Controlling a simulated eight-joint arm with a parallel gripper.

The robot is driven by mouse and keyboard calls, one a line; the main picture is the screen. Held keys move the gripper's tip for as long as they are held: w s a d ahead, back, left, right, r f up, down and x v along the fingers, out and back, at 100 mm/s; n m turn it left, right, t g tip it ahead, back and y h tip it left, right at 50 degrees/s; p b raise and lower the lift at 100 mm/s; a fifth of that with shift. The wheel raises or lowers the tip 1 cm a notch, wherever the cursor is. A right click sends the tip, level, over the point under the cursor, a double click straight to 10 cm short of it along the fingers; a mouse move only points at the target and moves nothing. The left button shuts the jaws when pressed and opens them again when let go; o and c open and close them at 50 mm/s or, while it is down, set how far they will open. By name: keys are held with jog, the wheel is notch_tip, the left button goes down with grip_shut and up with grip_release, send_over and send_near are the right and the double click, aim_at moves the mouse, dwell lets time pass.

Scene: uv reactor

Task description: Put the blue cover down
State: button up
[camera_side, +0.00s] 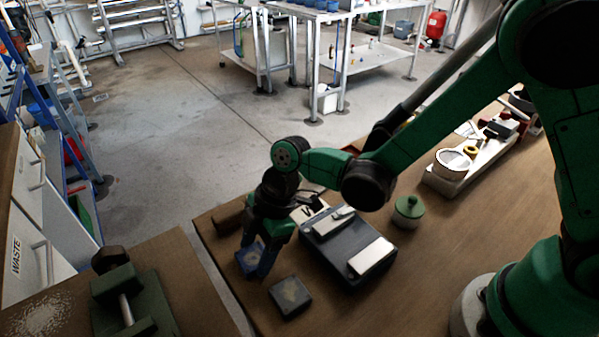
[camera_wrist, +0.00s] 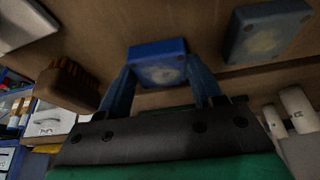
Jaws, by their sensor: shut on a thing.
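The blue cover (camera_wrist: 158,60) is a small square piece with a pale worn patch on its face. My gripper (camera_wrist: 160,74) is shut on it, with a blue finger on either side in the wrist view. In the side view the cover (camera_side: 249,259) shows at the lower end of my gripper (camera_side: 258,257), near the left edge of the wooden table. I cannot tell whether it touches the table. A similar dark grey-blue square block (camera_side: 290,296) lies on the table to its right and nearer the camera. It also shows at the upper right of the wrist view (camera_wrist: 266,32).
A dark box (camera_side: 352,277) with light metal pieces on top stands right of my gripper. A green-lidded jar (camera_side: 408,211) is behind it. A brown ridged block (camera_wrist: 68,84) lies left of the cover in the wrist view. The bench (camera_side: 180,265) at left is separated by a gap.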

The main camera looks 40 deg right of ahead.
jog(key=o, duration=1.3)
jog(key=v, duration=0.5)
jog(key=shift+r, duration=0.15)
jog(key=s+d+r+m+t+h, duration=0.1)
jog(key=d+r+m+t, duration=0.1)
jog(key=d+m, duration=0.3)
jog(key=s+d+r+m+t+h, duration=0.1)
jog(key=d+r+m+t, duration=0.1)
jog(key=d+m, duration=0.3)
jog(key=s+d+r+m+t+h, duration=0.2)
jog(key=d+r+m, duration=0.2)
jog(key=d+m, duration=0.2)
jog(key=shift+d+r, duration=0.2)
jog(key=shift+d, duration=0.1)
jog(key=shift+o, duration=0.6)
jog(key=shift+s+d+m+t+h, duration=0.2)
jog(key=shift+d+m+t+h, duration=0.15)
jog(key=shift+m, duration=0.25)
